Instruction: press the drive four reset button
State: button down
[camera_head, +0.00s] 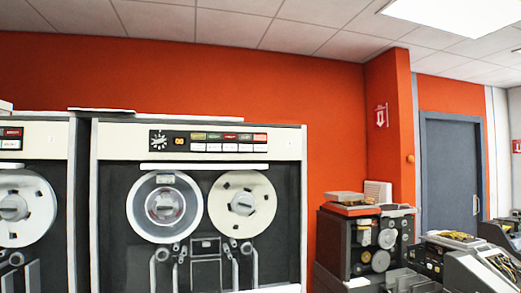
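A tape drive (120,141) with a white top band and dark front stands at centre left, with two reels on it. Its control panel (208,142) has a dial, a small yellow indicator (179,141) and two rows of small buttons, the upper ones coloured, the lower ones white. The lettering is too small to read, so I cannot tell the drive's number or which button is reset. My gripper is not in view.
A dark machine with rollers (338,240) stands to the right against an orange wall (335,100). More low equipment (465,262) fills the lower right before a grey door (450,170). Flat sheets lie on top of the drives. The floor is not in view.

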aim_at(256, 148)
jog(key=i+l+u, duration=0.15)
jog(key=i, duration=0.45)
jog(key=i+l+u, duration=0.1)
jog(key=i+l, duration=0.3)
jog(key=i, duration=0.15)
jog(key=i+l+u, duration=0.15)
jog(key=i+l, duration=0.2)
jog(key=i, duration=0.2)
jog(key=i+l+u, duration=0.1)
jog(key=i+l, duration=0.35)
jog(key=i, duration=0.1)
